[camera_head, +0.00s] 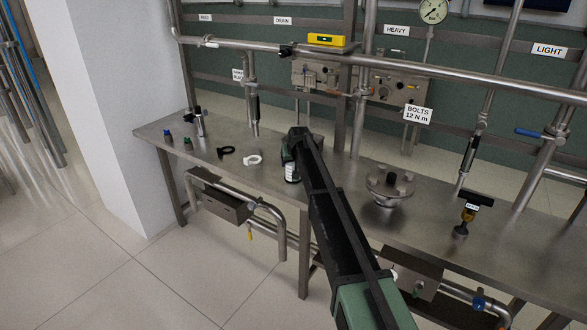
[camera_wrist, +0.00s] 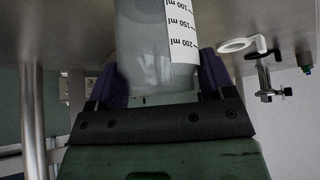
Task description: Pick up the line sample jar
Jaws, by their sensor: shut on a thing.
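The line sample jar (camera_wrist: 150,40) is a clear, greyish vessel with a white label marked in ml. In the wrist view it stands between the two dark blue finger pads of my gripper (camera_wrist: 162,80), which press on it from both sides. In the head view my gripper (camera_head: 293,152) is at the bench's front half, with the jar (camera_head: 291,173) showing below it as a small dark and white shape. My arm hides part of the jar there. I cannot tell whether its base touches the bench.
The steel bench (camera_head: 225,175) carries a white ring (camera_head: 252,160), a black ring-like part (camera_head: 225,151) and small fittings at left. A flanged steel housing (camera_head: 390,187) and a black-handled tool (camera_head: 468,212) stand at right. A horizontal pipe (camera_head: 400,63) crosses above the bench.

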